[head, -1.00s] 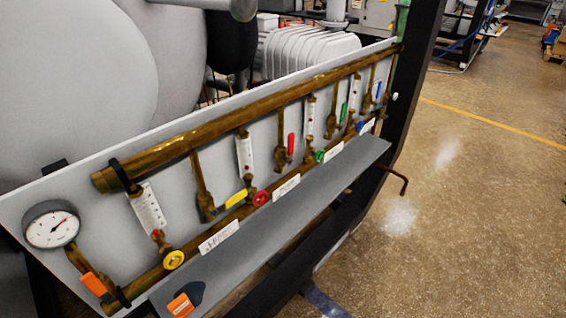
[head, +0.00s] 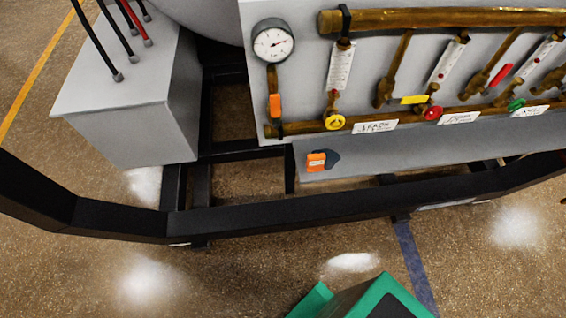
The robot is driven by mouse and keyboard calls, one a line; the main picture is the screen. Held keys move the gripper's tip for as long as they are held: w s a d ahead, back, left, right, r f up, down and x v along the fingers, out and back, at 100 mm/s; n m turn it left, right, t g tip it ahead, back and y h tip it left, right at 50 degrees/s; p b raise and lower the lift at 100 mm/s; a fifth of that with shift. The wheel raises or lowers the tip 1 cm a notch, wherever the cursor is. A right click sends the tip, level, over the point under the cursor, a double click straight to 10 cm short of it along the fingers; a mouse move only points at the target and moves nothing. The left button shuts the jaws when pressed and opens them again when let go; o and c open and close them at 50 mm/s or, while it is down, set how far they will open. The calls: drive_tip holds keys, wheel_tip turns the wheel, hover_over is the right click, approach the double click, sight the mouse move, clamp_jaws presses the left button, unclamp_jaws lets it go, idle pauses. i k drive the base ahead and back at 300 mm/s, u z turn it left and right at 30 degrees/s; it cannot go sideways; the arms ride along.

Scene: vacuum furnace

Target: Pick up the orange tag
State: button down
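The orange tag (head: 316,161) lies on the grey sloping ledge (head: 430,142) below the pipe panel, near the ledge's left end. A dark rounded patch or piece sits directly beside it on the right. A second orange piece (head: 275,106), the handle under the pressure gauge (head: 273,43), is on the panel above and to the left. I cannot make out my gripper in the head view, and nothing is seen touching the tag.
A black frame rail (head: 300,212) runs across in front of the ledge. Above it are brass pipes (head: 430,18) with yellow (head: 335,122) and red (head: 432,113) valve wheels. A grey box (head: 130,100) with cables stands left. The speckled floor in front is largely clear.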

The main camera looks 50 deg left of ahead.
sight(315, 163)
drive_tip(key=u, duration=2.5)
drive_tip(key=k, duration=0.85)
drive_tip(key=z, duration=0.15)
